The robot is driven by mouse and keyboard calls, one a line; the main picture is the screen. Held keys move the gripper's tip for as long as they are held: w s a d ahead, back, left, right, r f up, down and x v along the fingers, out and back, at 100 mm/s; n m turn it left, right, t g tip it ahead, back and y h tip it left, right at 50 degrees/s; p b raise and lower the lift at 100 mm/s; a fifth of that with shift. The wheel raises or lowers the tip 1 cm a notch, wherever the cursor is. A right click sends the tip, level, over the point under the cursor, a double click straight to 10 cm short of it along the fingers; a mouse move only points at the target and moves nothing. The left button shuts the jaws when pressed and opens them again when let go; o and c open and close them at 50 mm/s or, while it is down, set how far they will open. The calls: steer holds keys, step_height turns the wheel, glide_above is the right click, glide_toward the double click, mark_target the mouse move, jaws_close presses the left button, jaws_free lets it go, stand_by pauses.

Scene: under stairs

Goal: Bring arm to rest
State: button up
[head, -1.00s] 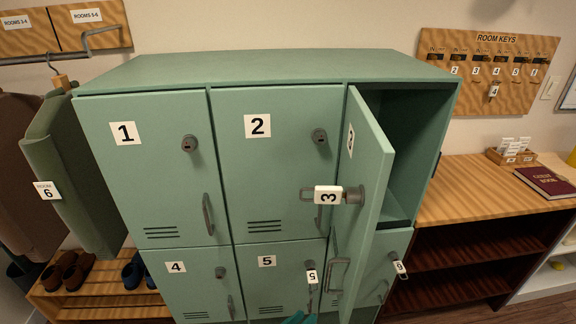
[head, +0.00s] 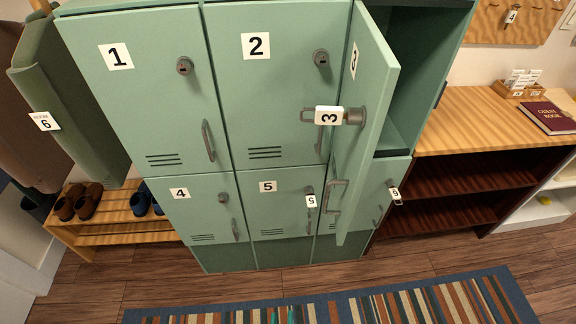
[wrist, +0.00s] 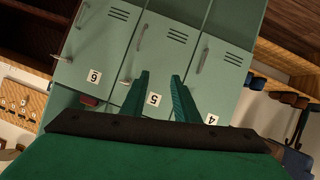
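My gripper (wrist: 160,98) shows in the wrist view with its two green fingers apart and nothing between them. Lockers 4, 5 and 6 lie beyond it, upside down in that view. In the head view only small teal tips of my gripper (head: 282,316) show at the bottom edge, over the striped rug. The rest of my arm is out of that view. The green locker block (head: 216,262) stands ahead. The door of locker 3 (head: 367,150) is swung open toward me, with a key tagged 3 (head: 328,116) in its lock.
Keys tagged 5 (head: 311,201) and 6 (head: 395,194) hang at their locker doors. A shoe rack (head: 110,226) stands left and a wooden shelf unit (head: 470,120) right. The striped rug (head: 400,300) lies in front on clear floor.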

steer(key=s+d+r+m+t, duration=0.1)
steer(key=s+r+m+t, duration=0.1)
steer(key=s+r, duration=0.8)
steer(key=shift+s+d+r+m, duration=0.15)
steer(key=shift+d+r+m, duration=0.2)
steer(key=shift+r, duration=0.1)
steer(key=shift+s, duration=0.1)
stand_by(0.5)
